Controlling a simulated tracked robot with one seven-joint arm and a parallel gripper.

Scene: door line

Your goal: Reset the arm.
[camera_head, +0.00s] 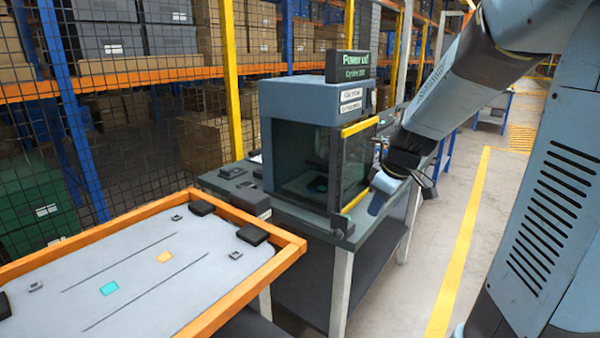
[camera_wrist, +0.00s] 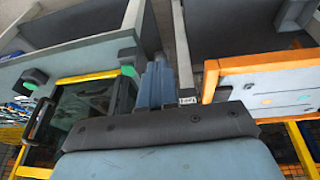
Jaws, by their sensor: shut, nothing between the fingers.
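My arm reaches in from the upper right in the head view and bends down beside the machine's door. My gripper (camera_head: 378,195) hangs at its end, just right of the open door, above the aisle side of the machine's table. It is shut and holds nothing. In the wrist view the gripper (camera_wrist: 157,85) points away from the camera, partly hidden behind the dark wrist edge. The grey machine (camera_head: 288,140) has a yellow-edged glass door (camera_head: 357,165) standing open toward the front. I cannot tell whether the gripper touches the door.
An orange-framed tray table (camera_head: 215,284) with teal and orange marks stands at the front left. The machine sits on a dark table (camera_head: 330,238) with pale legs. Mesh fencing and shelving (camera_head: 120,70) stand behind. The floor aisle with a yellow line (camera_head: 465,235) is clear at right.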

